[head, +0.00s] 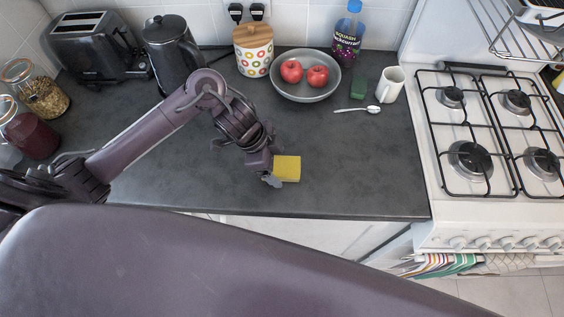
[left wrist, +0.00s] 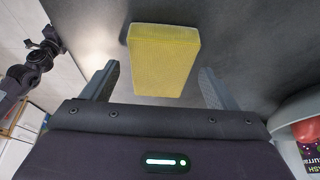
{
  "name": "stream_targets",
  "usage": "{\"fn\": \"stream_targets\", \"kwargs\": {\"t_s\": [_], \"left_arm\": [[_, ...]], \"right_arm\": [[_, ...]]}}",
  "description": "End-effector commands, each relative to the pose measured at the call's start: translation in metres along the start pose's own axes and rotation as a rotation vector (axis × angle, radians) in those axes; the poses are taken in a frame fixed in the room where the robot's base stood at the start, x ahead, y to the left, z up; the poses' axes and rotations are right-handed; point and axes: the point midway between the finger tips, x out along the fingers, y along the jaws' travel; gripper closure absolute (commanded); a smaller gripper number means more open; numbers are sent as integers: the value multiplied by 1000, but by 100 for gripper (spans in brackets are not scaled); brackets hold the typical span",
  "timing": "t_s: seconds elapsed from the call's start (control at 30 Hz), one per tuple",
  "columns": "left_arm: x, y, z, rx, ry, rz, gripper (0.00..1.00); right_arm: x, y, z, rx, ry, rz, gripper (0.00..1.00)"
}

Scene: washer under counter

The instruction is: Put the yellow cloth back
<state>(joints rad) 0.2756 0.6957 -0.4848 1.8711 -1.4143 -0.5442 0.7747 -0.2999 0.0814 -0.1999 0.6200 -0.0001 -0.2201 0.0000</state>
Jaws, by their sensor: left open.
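The yellow cloth (head: 287,168) looks like a thick folded block. It lies on the dark counter near the front edge. My left gripper (head: 270,179) is low over the counter, right beside the cloth's left side. In the left wrist view the cloth (left wrist: 163,60) shows ahead, between the lines of the two open fingers (left wrist: 158,84). The fingers hold nothing, and I cannot tell whether they touch the cloth. A dark arm part, likely my right arm (left wrist: 30,68), shows at the left of the left wrist view; its jaws are not clear.
A grey bowl (head: 306,88) with red apples, a spoon (head: 357,109), a white mug (head: 390,84) and a green block (head: 358,82) stand behind. A kettle (head: 172,52) and toaster (head: 97,46) are back left. The hob (head: 490,135) is right. Counter around the cloth is clear.

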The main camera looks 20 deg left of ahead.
Motion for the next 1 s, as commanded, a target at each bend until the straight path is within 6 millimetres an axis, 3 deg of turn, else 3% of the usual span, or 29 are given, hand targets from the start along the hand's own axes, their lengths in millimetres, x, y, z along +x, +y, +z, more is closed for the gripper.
{"fn": "stream_targets", "kwargs": {"t_s": [0.3, 0.5, 0.7, 1.0], "left_arm": [[-69, -2, 0, 6, -5, -9, 20], [-100, -1, 0, 4, -3, -5, 20], [-112, 0, 0, 2, -2, -3, 20], [-113, 0, 0, 1, -1, -2, 20]], "right_arm": [[-12, 0, -1, 0, 0, 0, 16], [-14, 0, -1, 0, 0, 0, 16], [-15, 0, -1, 0, 0, 0, 16], [-15, 0, -1, 0, 0, -1, 16]]}}
